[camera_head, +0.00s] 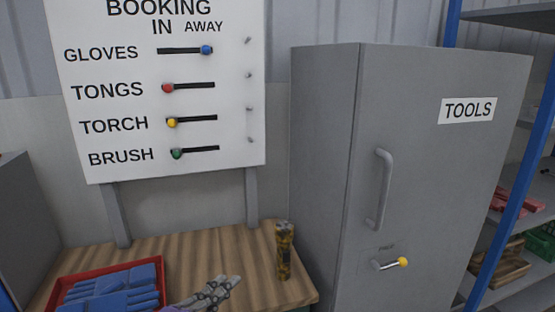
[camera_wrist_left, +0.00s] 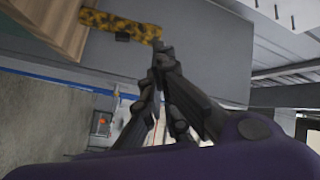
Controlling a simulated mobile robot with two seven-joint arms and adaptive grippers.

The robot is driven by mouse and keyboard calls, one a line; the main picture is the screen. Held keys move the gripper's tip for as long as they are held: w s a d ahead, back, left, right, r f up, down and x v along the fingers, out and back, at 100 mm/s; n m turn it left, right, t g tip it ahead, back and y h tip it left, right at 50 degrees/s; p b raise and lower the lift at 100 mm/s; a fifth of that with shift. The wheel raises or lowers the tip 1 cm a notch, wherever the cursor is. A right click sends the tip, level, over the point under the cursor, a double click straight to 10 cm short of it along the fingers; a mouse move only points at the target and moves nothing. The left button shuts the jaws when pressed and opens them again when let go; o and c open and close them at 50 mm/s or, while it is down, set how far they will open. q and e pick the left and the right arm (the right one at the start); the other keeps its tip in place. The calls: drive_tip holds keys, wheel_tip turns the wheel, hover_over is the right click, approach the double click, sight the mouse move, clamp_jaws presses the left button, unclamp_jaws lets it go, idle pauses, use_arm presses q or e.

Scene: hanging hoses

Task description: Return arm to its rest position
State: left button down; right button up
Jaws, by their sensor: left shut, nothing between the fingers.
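My left gripper (camera_head: 232,282) is low in the head view, over the front of the wooden table and left of the torch. Its grey fingers are shut and hold nothing. In the left wrist view the fingers (camera_wrist_left: 162,52) come together near the middle, with my purple wrist below them. The yellow and black torch (camera_head: 283,250) stands upright on the table, apart from the gripper. A yellow and black mottled object, apparently the torch, also shows in the left wrist view (camera_wrist_left: 105,23) beyond the fingertips. My right gripper is not in view.
A red tray (camera_head: 162,270) with blue gloves (camera_head: 110,285) sits on the table (camera_head: 205,255). The booking board (camera_head: 225,120) has the gloves knob right, the other knobs left. A closed grey tools cabinet (camera_head: 430,180) stands close right, then blue-framed shelves (camera_head: 520,130).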

use_arm(q)
drive_tip(key=s+a+f+n+g+y+p, duration=0.1)
drive_tip(key=s+a+f+n+y, duration=0.25)
drive_tip(key=f, duration=0.35)
drive_tip(key=s+a+f+n+g+y, duration=0.1)
drive_tip(key=s+a+f+n+y, duration=0.1)
drive_tip(key=s+f+n, duration=0.45)
drive_tip(key=s+a+f+n+g+y+p, duration=0.1)
drive_tip(key=s+a+f+n+y, duration=0.15)
drive_tip(key=f, duration=0.55)
drive_tip(key=s+f+n+g+y, duration=0.1)
drive_tip(key=s+f, duration=0.4)
drive_tip(key=s, duration=0.5)
drive_tip(key=s+f+n+g+y+p, duration=0.1)
drive_tip(key=s+f+n+g, duration=0.2)
drive_tip(key=s, duration=0.7)
wheel_tip(320, 180, down, 2)
drive_tip(key=shift+s+a+f+n, duration=0.1)
drive_tip(key=shift+s+a+n, duration=0.1)
drive_tip(key=shift+n, duration=0.65)
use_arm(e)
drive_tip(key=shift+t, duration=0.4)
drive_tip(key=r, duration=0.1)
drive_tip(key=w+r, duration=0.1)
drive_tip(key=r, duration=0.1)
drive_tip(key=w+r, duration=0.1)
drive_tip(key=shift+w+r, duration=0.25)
use_arm(q)
drive_tip(key=shift+d, duration=0.1)
